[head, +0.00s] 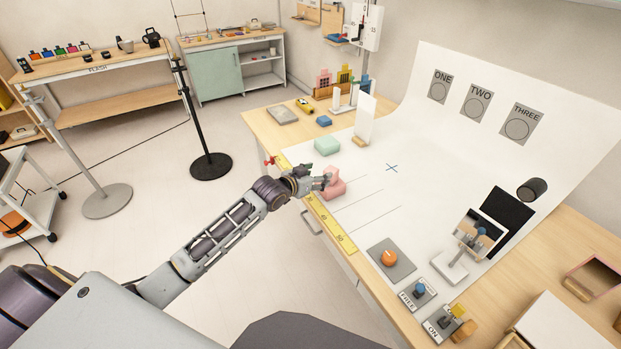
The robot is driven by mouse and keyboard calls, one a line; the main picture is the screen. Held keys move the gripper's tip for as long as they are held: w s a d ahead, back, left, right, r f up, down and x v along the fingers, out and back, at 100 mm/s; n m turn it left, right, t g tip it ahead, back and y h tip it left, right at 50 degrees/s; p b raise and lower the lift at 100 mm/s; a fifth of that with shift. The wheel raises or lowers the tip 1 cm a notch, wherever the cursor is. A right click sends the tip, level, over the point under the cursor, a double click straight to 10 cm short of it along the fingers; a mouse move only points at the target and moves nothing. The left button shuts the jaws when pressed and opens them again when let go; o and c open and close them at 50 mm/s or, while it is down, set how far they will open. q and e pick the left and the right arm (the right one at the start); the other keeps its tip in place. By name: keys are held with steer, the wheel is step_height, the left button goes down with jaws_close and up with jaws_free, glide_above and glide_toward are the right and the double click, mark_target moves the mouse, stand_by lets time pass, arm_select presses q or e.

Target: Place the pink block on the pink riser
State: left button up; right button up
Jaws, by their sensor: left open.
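The pink riser (336,190) stands on the white sheet near the table's front edge, by the yellow ruler. The pink block (332,173) shows just above it in the picture and looks as if it rests on the riser, though the contact is partly hidden by my gripper. My left gripper (324,180) is open, with its fingers at the left side of the pink block. At this size I cannot tell whether a finger touches the block. My right gripper is not in view.
A pale green block (327,146) sits beyond the riser, with a white upright panel (365,119) behind it. The yellow ruler (332,222) runs along the table's front edge. The lined white sheet right of the riser is clear.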

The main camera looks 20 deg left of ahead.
arm_select(q)
steer(key=shift+v, duration=1.65)
